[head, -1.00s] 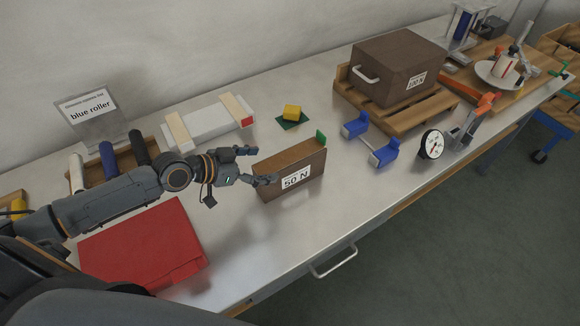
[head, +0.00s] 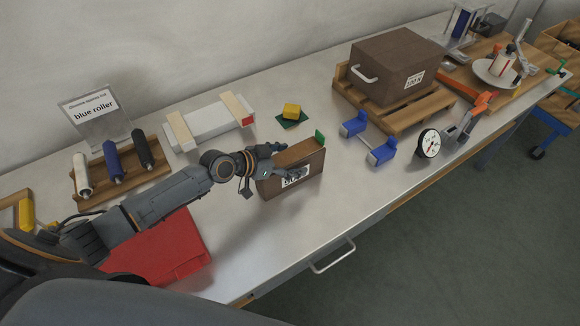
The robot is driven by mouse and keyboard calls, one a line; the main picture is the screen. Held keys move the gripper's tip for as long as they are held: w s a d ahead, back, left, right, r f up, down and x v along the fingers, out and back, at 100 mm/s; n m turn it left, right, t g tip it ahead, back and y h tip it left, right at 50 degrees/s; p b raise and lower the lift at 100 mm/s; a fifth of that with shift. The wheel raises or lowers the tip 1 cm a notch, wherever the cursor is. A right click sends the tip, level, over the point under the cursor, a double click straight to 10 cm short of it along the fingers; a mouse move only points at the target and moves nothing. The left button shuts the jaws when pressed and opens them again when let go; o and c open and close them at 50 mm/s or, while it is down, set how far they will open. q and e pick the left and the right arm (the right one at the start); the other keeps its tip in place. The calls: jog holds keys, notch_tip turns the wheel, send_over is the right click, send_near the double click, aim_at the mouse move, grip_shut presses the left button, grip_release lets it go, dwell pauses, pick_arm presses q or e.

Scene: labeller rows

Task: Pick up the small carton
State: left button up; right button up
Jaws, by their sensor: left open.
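The small carton (head: 316,166) is a brown box with a white label and a green tab at its right end. It stands upright on the grey bench near the middle of the head view. My left gripper (head: 287,161) is open at the carton's left part. One finger is over the far top side and the other is in front of the label, covering part of it. I cannot tell whether the fingers touch the carton. My right gripper is not in view.
A red folder (head: 165,250) lies under my left arm. A rack (head: 90,203) with white, blue and black rollers stands left. A blue dumbbell-shaped part (head: 382,153) and a dial gauge (head: 429,144) are right. A large brown box (head: 395,65) sits on a pallet behind.

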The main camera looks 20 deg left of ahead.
pick_arm(q)
jog(key=shift+c, duration=0.2)
jog(key=c, duration=1.3)
jog(key=shift+r, duration=0.1)
